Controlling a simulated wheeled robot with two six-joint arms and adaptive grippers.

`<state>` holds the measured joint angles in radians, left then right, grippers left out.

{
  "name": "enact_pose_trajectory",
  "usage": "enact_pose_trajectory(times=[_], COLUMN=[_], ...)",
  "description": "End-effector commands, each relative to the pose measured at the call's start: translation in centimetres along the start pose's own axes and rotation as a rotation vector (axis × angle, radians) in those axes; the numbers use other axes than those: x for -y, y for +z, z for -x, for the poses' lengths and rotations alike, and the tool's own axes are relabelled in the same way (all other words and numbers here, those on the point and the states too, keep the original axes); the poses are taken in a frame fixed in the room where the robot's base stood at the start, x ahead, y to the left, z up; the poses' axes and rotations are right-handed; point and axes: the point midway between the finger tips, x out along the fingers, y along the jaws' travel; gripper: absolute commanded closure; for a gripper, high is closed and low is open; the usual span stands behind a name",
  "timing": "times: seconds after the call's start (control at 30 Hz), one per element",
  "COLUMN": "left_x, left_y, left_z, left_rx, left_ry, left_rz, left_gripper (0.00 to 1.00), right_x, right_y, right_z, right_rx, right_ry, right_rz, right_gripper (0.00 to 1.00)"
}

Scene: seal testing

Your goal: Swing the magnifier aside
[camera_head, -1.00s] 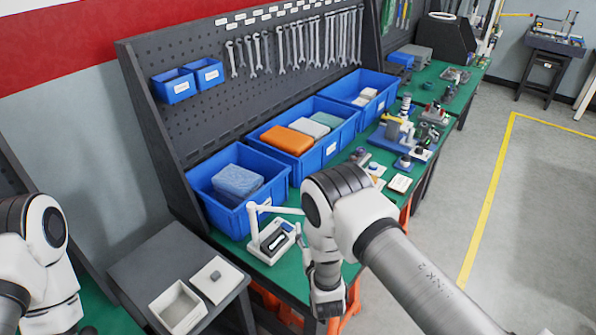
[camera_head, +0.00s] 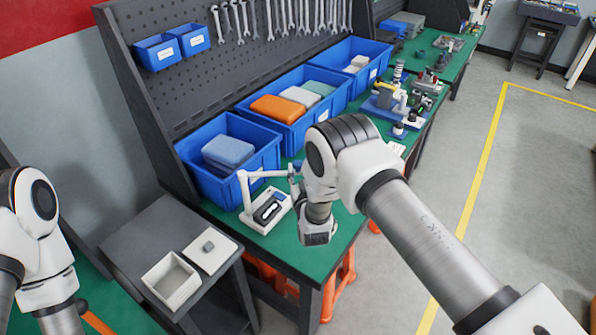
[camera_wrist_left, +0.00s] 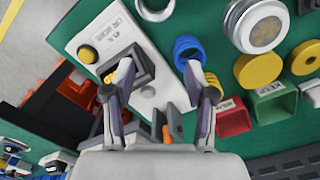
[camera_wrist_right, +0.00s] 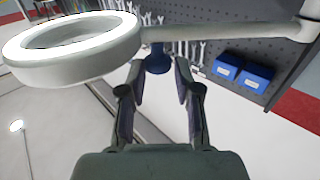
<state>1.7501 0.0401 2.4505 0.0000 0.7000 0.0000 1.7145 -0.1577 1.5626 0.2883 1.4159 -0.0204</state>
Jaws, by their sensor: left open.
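The magnifier (camera_head: 244,188) is a white post-and-arm lamp at the near end of the green bench, its arm reaching right towards my right wrist. In the right wrist view its glowing white ring head (camera_wrist_right: 75,52) is at upper left, with the arm (camera_wrist_right: 225,31) running right to the post. A blue knob-like piece (camera_wrist_right: 158,60) hangs under the arm beside the ring. My right gripper (camera_wrist_right: 160,70) is open, its fingertips on either side of the blue piece; contact is unclear. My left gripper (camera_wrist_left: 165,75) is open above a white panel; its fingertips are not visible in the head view.
A white device (camera_head: 268,208) sits by the magnifier's post. Blue bins (camera_head: 236,184) line the back of the bench. A grey side table (camera_head: 150,232) stands left. In the left wrist view are a yellow button (camera_wrist_left: 87,54), blue rings (camera_wrist_left: 188,48) and a red bin (camera_wrist_left: 234,118).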

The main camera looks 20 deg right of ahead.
Motion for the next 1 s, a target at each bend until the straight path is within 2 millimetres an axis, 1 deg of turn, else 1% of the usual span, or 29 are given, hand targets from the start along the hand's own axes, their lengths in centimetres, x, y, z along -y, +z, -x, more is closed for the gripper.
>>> enact_pose_trajectory(times=[0.13, 0.47, 0.5, 0.57, 0.6, 0.63, 0.9, 1.0], left_x=[0.00, 0.00, 0.00, 0.00, 0.00, 0.00, 0.00, 0.00], left_y=[-0.01, -0.03, -0.03, -0.02, -0.02, -0.02, -0.02, -0.03], left_z=[0.02, 0.00, 0.00, 0.00, 0.00, 0.00, 0.00, 0.00], left_rx=[0.000, -0.001, -0.001, -0.001, 0.000, 0.000, 0.000, -0.001], left_ry=[0.000, 0.000, 0.000, 0.000, 0.000, 0.000, 0.000, 0.000], left_rz=[0.000, 0.000, 0.000, 0.000, 0.000, 0.000, 0.000, 0.000], left_gripper=[0.44, 0.44, 0.44, 0.44, 0.44, 0.44, 0.44, 0.44], right_x=[0.31, 0.26, 0.25, 0.24, 0.23, 0.23, 0.22, 0.25], right_y=[-0.25, -0.19, -0.18, -0.17, -0.17, -0.16, -0.14, -0.10], right_z=[-0.07, -0.03, -0.03, -0.03, -0.03, -0.02, 0.02, 0.62], right_rx=[-0.007, -0.005, -0.005, -0.005, -0.005, -0.005, -0.004, -0.003], right_ry=[-0.008, -0.007, -0.007, -0.006, -0.006, -0.006, -0.006, -0.006], right_rz=[0.000, 0.001, 0.001, 0.001, 0.001, 0.001, 0.001, 0.001], right_gripper=[1.00, 0.99, 0.85, 0.64, 0.49, 0.47, 0.47, 0.47])
